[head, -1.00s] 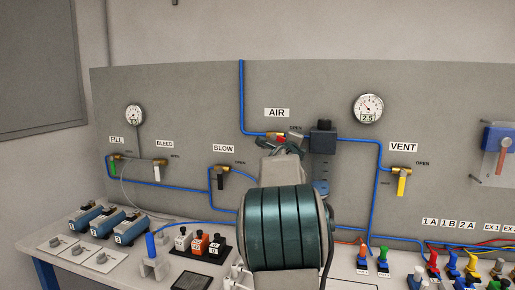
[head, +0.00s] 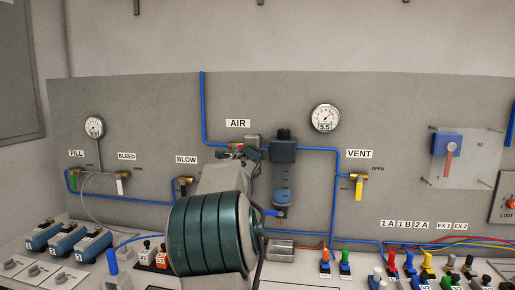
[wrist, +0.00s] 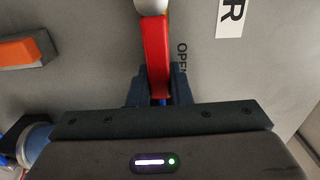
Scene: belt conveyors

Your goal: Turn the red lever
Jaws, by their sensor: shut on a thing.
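The red lever (wrist: 157,55) sits on the brass valve under the AIR label (head: 237,123) on the grey panel. In the wrist view it runs down from a pale round hub into my gripper (wrist: 158,88), which is shut on its free end. The word OPEN is partly hidden just right of the lever there. In the head view my gripper (head: 236,154) is at the AIR valve, and my arm covers the area below it. Only a small bit of red shows there, so the lever's angle is hard to tell in that view.
A dark blue regulator unit (head: 283,151) stands just right of my gripper. A round gauge (head: 325,117) is above right. The yellow VENT lever (head: 359,189) is farther right. Blue pipes run across the panel. The bench below holds several coloured connectors and blue blocks.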

